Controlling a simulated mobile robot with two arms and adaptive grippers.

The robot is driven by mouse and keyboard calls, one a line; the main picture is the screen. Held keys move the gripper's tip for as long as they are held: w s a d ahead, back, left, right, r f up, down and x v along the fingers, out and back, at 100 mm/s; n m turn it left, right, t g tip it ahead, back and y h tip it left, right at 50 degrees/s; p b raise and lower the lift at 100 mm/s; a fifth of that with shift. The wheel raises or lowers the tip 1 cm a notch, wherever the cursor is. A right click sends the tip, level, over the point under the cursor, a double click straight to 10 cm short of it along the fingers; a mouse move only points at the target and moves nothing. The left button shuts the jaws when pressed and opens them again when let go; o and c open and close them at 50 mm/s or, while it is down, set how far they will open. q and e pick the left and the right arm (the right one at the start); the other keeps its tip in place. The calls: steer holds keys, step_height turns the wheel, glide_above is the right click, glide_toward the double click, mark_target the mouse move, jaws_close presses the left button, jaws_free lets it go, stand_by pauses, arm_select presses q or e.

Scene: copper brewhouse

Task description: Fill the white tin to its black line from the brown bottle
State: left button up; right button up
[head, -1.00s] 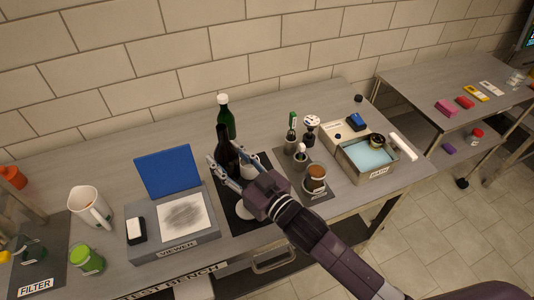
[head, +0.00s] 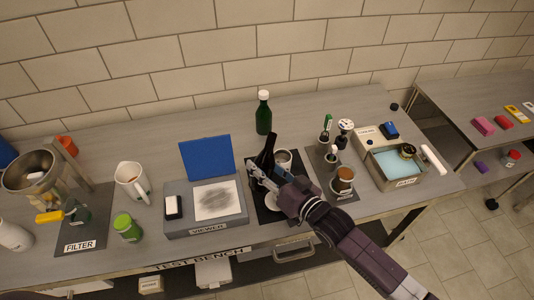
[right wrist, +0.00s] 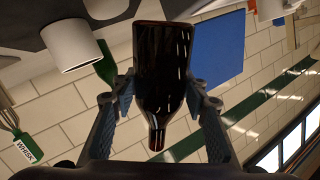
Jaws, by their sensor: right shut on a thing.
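My right gripper (head: 258,175) is shut on the dark brown bottle (head: 266,153), its fingers on either side of the body. The bottle leans slightly right in the head view, neck up. In the right wrist view, the brown bottle (right wrist: 162,70) fills the middle between the fingers of the right gripper (right wrist: 160,105); that view is upside down. The white tin (head: 284,157) stands just right of the bottle, partly hidden by my gripper; it also shows in the wrist view (right wrist: 78,44). I cannot make out its black line or its contents. My left gripper is not in view.
A green bottle (head: 264,113) stands behind. The viewer box (head: 205,222) with raised blue lid (head: 207,158) is close on the left. Jars and tools, including a brown-filled jar (head: 343,180), and a bath tray (head: 372,175) crowd the right.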

steer(key=m, duration=0.1)
steer(key=m+g, duration=0.1)
steer(key=s+f+m+g+b, duration=0.1)
steer(key=m, duration=0.1)
steer(key=shift+a, duration=0.25)
steer(key=shift+f+m+g+b, duration=0.1)
steer(key=shift+m+g+b, duration=0.3)
steer(key=shift+m, duration=0.1)
steer(key=shift+w+m, duration=0.1)
steer(key=shift+m, duration=0.2)
steer(key=shift+w+f+m+g+b, duration=0.1)
steer(key=shift+f+m+g+b, duration=0.05)
steer(key=shift+m+g+b, duration=0.45)
steer(key=shift+r, duration=0.4)
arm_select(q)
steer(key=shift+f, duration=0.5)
arm_select(e)
steer(key=shift+y, duration=0.3)
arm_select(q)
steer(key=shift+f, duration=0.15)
arm_select(e)
steer(key=shift+r+m+g, duration=0.4)
steer(key=shift+r+m, duration=0.3)
steer(key=shift+m, duration=0.2)
stand_by(0.7)
